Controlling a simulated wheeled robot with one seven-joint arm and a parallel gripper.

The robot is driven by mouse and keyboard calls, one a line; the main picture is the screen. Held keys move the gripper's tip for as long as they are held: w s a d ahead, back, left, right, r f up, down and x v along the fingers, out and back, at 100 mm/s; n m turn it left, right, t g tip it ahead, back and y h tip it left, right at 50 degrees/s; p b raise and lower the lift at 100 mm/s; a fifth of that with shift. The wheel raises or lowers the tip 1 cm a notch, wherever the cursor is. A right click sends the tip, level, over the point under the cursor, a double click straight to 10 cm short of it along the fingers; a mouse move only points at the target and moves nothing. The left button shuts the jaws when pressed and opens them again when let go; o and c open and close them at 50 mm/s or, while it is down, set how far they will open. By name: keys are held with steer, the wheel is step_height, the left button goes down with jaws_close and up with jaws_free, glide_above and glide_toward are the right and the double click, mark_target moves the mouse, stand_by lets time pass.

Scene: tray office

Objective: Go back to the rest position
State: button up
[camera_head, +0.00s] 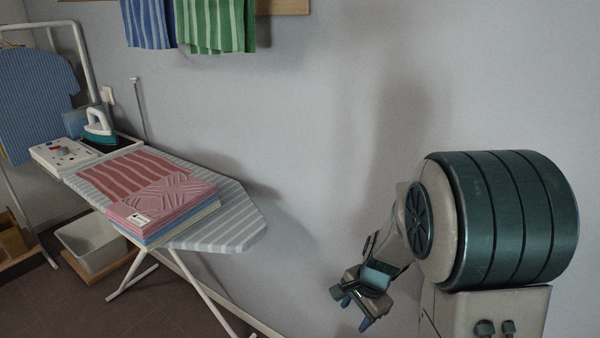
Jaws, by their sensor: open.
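My gripper (352,312) hangs at the lower middle right in the head view, in front of the grey wall. It points down and to the left. Its two fingers are apart, and I see nothing between them. It is to the right of the ironing board and clear of it.
The striped ironing board (240,226) carries a folded stack of pink, yellow and blue cloth (165,205), and an iron (99,128) at its far end. A white bin (92,243) sits below. Striped towels (215,27) hang above. A blue garment (38,100) hangs left.

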steer(key=s+d+r+n+h+p, duration=0.1)
steer(key=s+r+n+p, duration=0.4)
steer(key=r, duration=0.7)
steer(key=s+d+r+n+t+p, duration=0.1)
steer(key=s+r+n+p, duration=0.3)
steer(key=s+r, duration=0.5)
steer(key=shift+s+r+n+t+h+p, duration=0.35)
steer(key=shift+r+n, duration=0.95)
steer(key=shift+r, duration=0.6)
